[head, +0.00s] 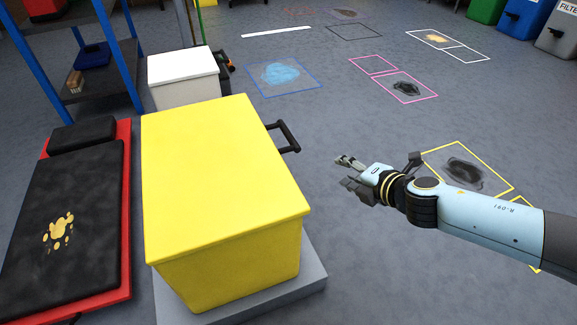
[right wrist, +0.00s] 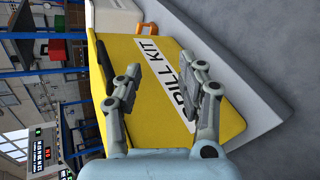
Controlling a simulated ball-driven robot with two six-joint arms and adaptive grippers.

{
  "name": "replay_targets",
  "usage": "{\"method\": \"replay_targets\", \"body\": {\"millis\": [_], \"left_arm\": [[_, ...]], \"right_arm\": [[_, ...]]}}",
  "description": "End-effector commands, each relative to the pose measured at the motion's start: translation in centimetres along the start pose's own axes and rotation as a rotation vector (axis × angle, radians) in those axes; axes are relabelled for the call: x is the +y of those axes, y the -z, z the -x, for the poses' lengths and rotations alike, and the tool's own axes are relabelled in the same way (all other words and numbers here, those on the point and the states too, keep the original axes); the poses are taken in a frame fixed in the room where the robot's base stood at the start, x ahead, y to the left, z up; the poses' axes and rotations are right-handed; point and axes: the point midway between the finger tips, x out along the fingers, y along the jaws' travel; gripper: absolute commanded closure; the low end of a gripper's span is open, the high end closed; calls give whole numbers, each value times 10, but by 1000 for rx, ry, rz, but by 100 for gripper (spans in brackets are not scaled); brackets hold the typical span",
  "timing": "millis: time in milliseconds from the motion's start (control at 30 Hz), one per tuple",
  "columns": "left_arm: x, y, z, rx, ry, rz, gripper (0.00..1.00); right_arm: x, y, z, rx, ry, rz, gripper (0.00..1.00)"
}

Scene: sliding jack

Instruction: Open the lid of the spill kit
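The spill kit is a large yellow box (head: 225,275) in the middle of the head view, with its flat yellow lid (head: 222,175) shut. A black handle (head: 287,137) sticks out from its right side near the far corner. My right gripper (head: 344,171) is open and empty, in the air to the right of the box, apart from the lid and handle. In the right wrist view the yellow box (right wrist: 150,45) with a white "SPILL KIT" label (right wrist: 166,72) lies beyond the two spread fingers. My left gripper is not in view.
The kit stands on a grey plinth (head: 305,285). A white box (head: 185,92) stands behind it. A red-edged platform with a black pad (head: 75,200) is close on the left, beside a blue-post shelf (head: 95,80). The floor to the right is open, with marked spill squares.

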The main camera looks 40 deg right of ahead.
Motion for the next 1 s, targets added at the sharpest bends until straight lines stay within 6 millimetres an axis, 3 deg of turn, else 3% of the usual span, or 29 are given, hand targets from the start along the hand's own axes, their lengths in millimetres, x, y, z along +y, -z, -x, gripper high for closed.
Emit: {"method": "replay_targets", "body": {"millis": [33,100,300,467,800,1000], "left_arm": [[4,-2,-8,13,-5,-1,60],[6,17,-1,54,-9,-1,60],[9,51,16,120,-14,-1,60],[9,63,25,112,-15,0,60],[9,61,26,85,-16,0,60],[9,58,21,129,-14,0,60]], "right_arm": [[-2,10,-14,21,-49,120,60],[24,16,-21,35,-129,263,60],[68,28,-25,39,-259,487,60],[84,30,-36,32,-283,517,60],[98,37,-100,35,-280,512,60],[102,40,-122,36,-277,512,60]]}}
